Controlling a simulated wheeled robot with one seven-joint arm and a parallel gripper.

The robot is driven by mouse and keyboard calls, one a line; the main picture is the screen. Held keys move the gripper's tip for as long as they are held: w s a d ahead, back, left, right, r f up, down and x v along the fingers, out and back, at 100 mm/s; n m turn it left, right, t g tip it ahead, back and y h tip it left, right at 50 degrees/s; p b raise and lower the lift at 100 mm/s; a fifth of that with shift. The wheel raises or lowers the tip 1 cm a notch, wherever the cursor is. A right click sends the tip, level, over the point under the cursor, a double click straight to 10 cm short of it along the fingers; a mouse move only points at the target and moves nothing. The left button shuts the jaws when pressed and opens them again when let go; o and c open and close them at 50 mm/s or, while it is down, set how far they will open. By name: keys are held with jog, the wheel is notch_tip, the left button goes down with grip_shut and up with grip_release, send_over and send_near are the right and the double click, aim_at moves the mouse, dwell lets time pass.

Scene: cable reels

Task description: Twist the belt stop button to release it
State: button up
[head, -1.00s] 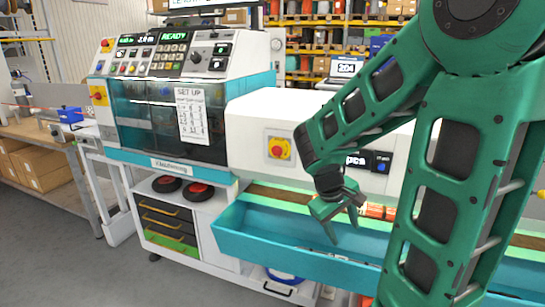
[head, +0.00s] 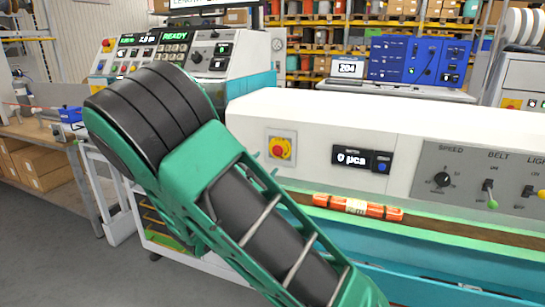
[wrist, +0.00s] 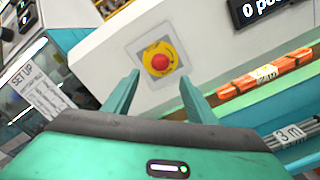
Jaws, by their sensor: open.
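In the wrist view the red button (wrist: 160,62) sits ahead of my gripper (wrist: 158,88), just beyond and between the two green fingertips. The fingers are open, with nothing between them, and appear apart from the button. In the head view my green and black arm hides most of the gripper; only small green finger parts show beside the plate.
A counter display (head: 362,160) is right of the button. Speed knob (head: 442,180) and switches are farther right. A set-up sheet (wrist: 40,93) shows at left in the wrist view.

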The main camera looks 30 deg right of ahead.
aim_at(277, 152)
jog(key=x, duration=1)
jog(key=shift+w+d, duration=0.15)
jog(key=shift+d, duration=0.1)
